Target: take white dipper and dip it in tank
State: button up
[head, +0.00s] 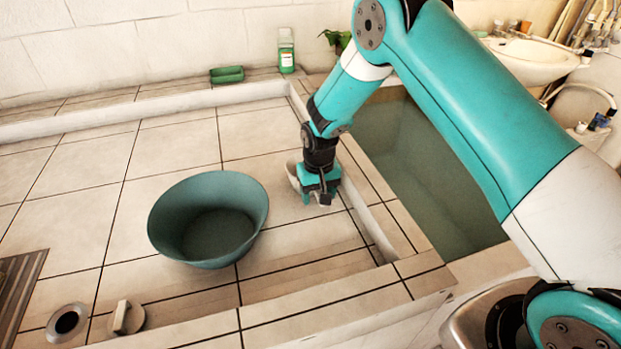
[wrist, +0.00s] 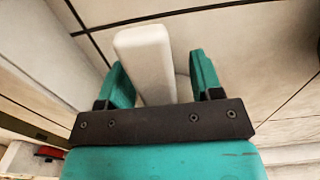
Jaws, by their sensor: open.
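The white dipper (head: 293,178) sits on the tiled counter beside the tank's wall, mostly hidden behind my gripper (head: 321,196) in the head view. In the wrist view its pale handle (wrist: 147,62) lies between the two teal fingers of my gripper (wrist: 160,80). The fingers are open, with a gap visible on the right side of the handle. The dipper's bowl is mostly hidden in the wrist view. The tank (head: 418,175), filled with dull green water, lies to the right of the dipper, beyond a low tiled wall.
A green basin (head: 208,218) stands on the counter left of my gripper. A green soap dish (head: 227,74) and a green bottle (head: 286,50) stand on the back ledge. A white sink (head: 533,58) is at back right.

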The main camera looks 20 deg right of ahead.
jog(key=shift+f, duration=0.15)
jog(key=shift+c, duration=0.2)
grip_shut()
notch_tip(320, 180, up, 20)
jog(key=b, duration=0.1)
